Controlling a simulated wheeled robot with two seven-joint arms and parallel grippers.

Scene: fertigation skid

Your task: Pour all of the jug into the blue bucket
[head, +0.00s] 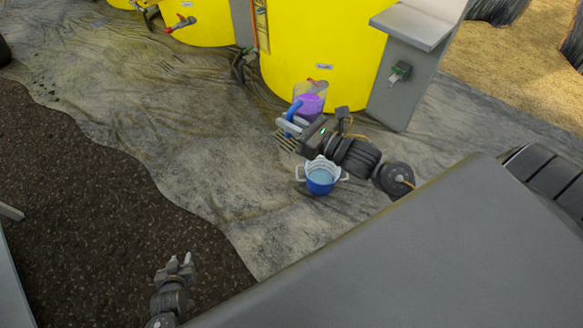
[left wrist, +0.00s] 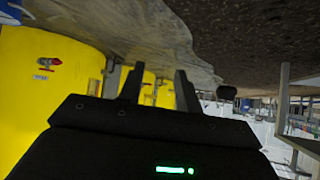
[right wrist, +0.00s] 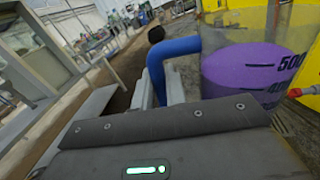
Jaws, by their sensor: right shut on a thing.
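The clear jug (head: 310,88) holds purple liquid (head: 309,104) and looks close to upright. In the right wrist view the purple liquid (right wrist: 245,70) stands near the 500 mark. My right gripper (head: 289,127) is shut on the jug's blue handle (right wrist: 170,55).
A large yellow tank (head: 320,45) with a red tap stands just behind the jug. A grey stand (head: 405,75) is to its right. More yellow tanks (head: 200,25) stand at the back left. The crumpled ground sheet (head: 190,130) is clear left of the bucket.

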